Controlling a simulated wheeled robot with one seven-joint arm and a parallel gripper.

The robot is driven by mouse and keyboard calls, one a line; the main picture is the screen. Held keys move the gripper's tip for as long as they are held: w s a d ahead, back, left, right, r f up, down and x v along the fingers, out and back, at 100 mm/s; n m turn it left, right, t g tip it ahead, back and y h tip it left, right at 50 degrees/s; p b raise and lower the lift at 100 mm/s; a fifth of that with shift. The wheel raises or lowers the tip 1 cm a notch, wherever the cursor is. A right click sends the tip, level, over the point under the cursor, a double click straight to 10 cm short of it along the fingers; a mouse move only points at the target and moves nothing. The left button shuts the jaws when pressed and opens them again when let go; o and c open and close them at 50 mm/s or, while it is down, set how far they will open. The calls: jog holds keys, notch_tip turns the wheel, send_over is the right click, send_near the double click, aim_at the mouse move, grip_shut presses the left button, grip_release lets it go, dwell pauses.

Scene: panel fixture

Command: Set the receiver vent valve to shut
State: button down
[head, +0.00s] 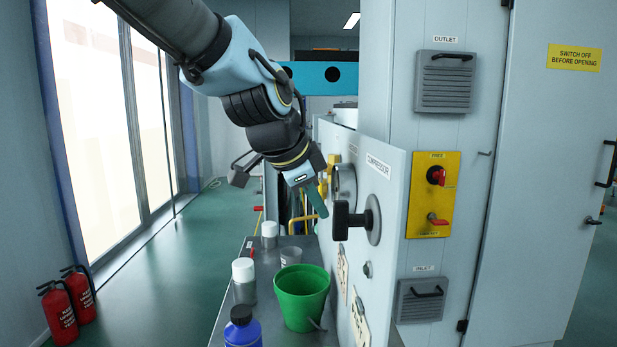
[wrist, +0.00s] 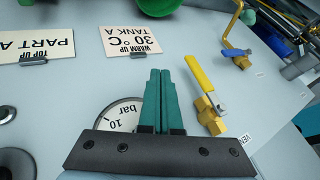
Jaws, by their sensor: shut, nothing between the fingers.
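In the wrist view a small brass valve with a yellow lever (wrist: 199,80) is on the grey panel, right of my fingers. A partly cut label (wrist: 246,142) beside it seems to start with "VE". The lever slants up and left, roughly in line with its brass body. My gripper (wrist: 160,75) is shut and empty, its green fingers together in front of a pressure gauge (wrist: 120,115), apart from the lever. In the head view my gripper (head: 318,205) points down beside the compressor panel (head: 385,215); yellow valve parts (head: 332,165) show behind it, partly hidden.
A black handle (head: 352,220) sticks out from the panel. Below are a green bucket (head: 302,297), a blue bottle (head: 243,328) and white-capped jars on a grey bench (head: 270,262).

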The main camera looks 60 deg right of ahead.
aim_at(321, 190)
jog(key=shift+w+d+p, duration=0.4)
jog(key=shift+w+d, duration=0.25)
jog(key=shift+d, duration=0.15)
jog(key=shift+w+d+p, duration=0.35)
jog(key=shift+w+d, duration=0.25)
jog(key=shift+d, duration=0.2)
